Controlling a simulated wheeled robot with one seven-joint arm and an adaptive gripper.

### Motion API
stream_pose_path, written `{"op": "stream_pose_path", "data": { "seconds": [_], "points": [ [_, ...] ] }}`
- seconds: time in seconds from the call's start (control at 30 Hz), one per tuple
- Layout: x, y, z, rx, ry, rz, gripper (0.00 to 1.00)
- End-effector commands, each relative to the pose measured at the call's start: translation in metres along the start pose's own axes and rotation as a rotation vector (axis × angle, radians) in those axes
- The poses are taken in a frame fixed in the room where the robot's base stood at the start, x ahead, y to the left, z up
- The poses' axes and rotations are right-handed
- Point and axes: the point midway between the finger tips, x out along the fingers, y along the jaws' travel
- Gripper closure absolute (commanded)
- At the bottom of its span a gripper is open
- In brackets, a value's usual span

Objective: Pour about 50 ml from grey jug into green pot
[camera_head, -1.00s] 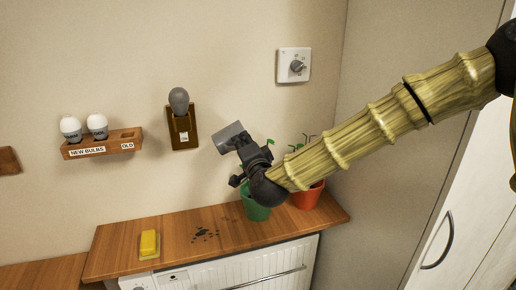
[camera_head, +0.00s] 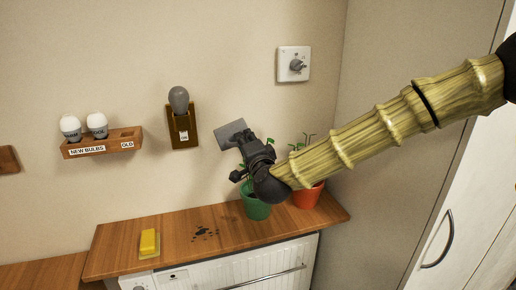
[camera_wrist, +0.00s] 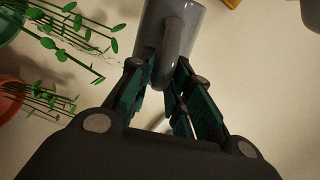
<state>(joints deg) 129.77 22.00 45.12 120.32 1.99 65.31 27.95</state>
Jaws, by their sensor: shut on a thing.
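The grey jug (camera_head: 231,134) is in my gripper (camera_head: 246,146), above the wooden counter and in front of the wall. In the wrist view the jug (camera_wrist: 190,22) shows its handle between the fingers of my gripper (camera_wrist: 160,75), which are shut on it. The jug looks tilted; whether liquid leaves it I cannot tell. The green pot (camera_head: 256,209) holds a plant and stands on the counter below my gripper, its top partly hidden by my wrist. Part of the green pot (camera_wrist: 8,28) shows at the left edge of the wrist view.
An orange-red pot (camera_head: 308,196) with a plant stands right of the green pot. A yellow sponge (camera_head: 149,243) and dark spots (camera_head: 205,234) lie on the counter (camera_head: 180,250). A bulb rack (camera_head: 103,145), a lamp (camera_head: 179,101) and a dial (camera_head: 295,65) are on the wall.

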Motion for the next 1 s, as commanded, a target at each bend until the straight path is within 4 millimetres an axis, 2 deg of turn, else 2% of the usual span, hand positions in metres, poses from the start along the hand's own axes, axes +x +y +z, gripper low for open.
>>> {"op": "stream_pose_path", "data": {
  "seconds": [0.1, 0.3, 0.53, 0.8, 1.0],
  "points": [
    [0.0, -0.005, 0.007, -0.042, -0.003, -0.002, 1.0],
    [0.0, 0.006, 0.014, -0.25, -0.003, -0.003, 1.0],
    [0.0, 0.007, 0.015, -0.304, -0.003, -0.002, 1.0],
    [0.0, 0.015, 0.02, -0.489, -0.005, -0.002, 1.0],
    [0.001, 0.007, 0.021, -0.579, -0.005, -0.002, 1.0]
  ]
}}
